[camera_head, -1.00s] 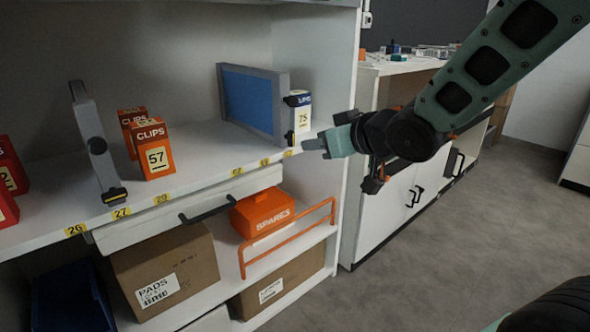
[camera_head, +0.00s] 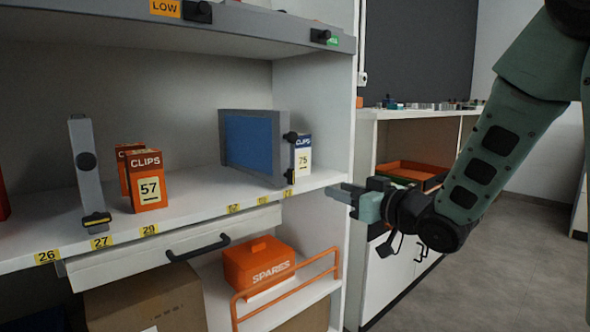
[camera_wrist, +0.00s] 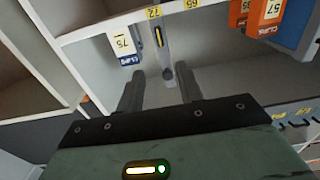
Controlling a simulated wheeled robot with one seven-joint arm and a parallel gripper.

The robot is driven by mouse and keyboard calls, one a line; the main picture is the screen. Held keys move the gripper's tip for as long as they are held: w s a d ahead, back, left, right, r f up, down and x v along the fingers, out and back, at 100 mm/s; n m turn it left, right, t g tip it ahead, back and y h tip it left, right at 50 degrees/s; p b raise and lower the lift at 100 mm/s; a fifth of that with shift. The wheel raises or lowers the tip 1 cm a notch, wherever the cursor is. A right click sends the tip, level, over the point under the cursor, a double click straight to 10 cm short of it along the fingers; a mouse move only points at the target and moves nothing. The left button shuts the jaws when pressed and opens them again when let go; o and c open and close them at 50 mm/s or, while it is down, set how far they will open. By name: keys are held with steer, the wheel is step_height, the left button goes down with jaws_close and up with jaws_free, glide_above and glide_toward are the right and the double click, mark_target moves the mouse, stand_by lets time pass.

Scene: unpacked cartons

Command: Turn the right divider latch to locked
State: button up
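The right divider (camera_head: 254,146), a grey frame with a blue panel, stands on the shelf. Its front edge carries a round black knob (camera_head: 291,136) and, lower at the shelf edge, a small dark latch (camera_head: 290,177) with a yellow bar. In the upside-down wrist view the latch (camera_wrist: 158,37) has its bar along the divider's edge, and the knob (camera_wrist: 168,74) lies nearer my fingers. My gripper (camera_wrist: 160,84) is open and empty, its fingers framing the divider's front from a distance. In the head view my gripper (camera_head: 338,192) is right of the latch, apart from it.
A CLIPS 75 box (camera_head: 303,155) stands close to the right divider. The left divider (camera_head: 82,160) has its latch (camera_head: 96,221) crosswise. An upper shelf (camera_head: 240,35) overhangs; a drawer handle (camera_head: 198,248) and orange rail (camera_head: 290,285) are below.

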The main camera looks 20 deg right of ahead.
mark_target(293, 176)
steer(key=p+x, duration=0.4)
steer(key=x, duration=1.2)
steer(key=shift+f, duration=0.1)
jaws_close()
